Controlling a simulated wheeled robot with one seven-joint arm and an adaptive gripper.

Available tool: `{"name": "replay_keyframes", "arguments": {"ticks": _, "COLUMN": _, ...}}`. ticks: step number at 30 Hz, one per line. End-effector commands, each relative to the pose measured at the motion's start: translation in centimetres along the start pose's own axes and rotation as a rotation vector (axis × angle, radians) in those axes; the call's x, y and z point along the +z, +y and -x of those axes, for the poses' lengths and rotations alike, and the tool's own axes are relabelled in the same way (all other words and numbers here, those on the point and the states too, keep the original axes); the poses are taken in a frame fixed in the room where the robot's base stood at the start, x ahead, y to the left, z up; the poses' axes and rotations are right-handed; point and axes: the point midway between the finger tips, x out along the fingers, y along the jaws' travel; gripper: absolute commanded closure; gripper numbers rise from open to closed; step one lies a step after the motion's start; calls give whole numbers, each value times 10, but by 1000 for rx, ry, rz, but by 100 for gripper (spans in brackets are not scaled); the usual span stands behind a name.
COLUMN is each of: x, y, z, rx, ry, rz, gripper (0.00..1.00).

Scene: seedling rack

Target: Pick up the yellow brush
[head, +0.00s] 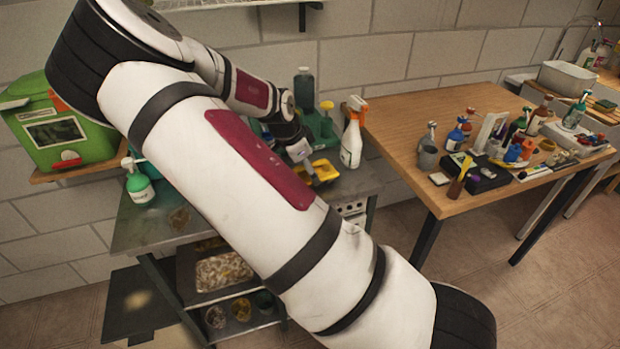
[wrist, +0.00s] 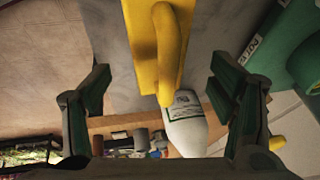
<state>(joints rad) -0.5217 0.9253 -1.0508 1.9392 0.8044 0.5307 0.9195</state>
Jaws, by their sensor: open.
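The yellow brush (head: 324,171) lies on the grey metal table (head: 345,183), just in front of my gripper (head: 307,168). In the wrist view the brush (wrist: 143,50) is at the top centre, with a raised, curved handle on a flat yellow body. My gripper (wrist: 163,75) is open there, one finger on each side of the picture, with the brush handle between and beyond the fingertips. Nothing is held. My arm hides much of the table in the head view, and the brush's far end is cut off in the wrist view.
A white spray bottle (head: 352,142) with an orange head stands close right of the brush; a white labelled bottle (wrist: 186,125) shows in the wrist view. A green object (wrist: 303,62) is at the right. A wooden table (head: 420,130) holds many bottles.

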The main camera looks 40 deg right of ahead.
Motion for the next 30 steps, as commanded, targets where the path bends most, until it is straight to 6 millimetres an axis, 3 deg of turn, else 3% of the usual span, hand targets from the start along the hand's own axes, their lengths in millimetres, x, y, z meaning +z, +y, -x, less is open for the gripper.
{"name": "replay_keyframes", "arguments": {"ticks": 12, "x": 1, "y": 2, "z": -49, "rx": 2, "ry": 1, "rz": 0, "gripper": 23}}
{"name": "replay_keyframes", "arguments": {"ticks": 21, "x": 2, "y": 1, "z": -52, "rx": 0, "ry": 0, "rz": 2, "gripper": 23}}
{"name": "replay_keyframes", "arguments": {"ticks": 28, "x": 2, "y": 1, "z": -52, "rx": 1, "ry": -1, "rz": 2, "gripper": 75}}
{"name": "replay_keyframes", "arguments": {"ticks": 30, "x": 2, "y": 1, "z": -52, "rx": 1, "ry": 0, "rz": 1, "gripper": 78}}
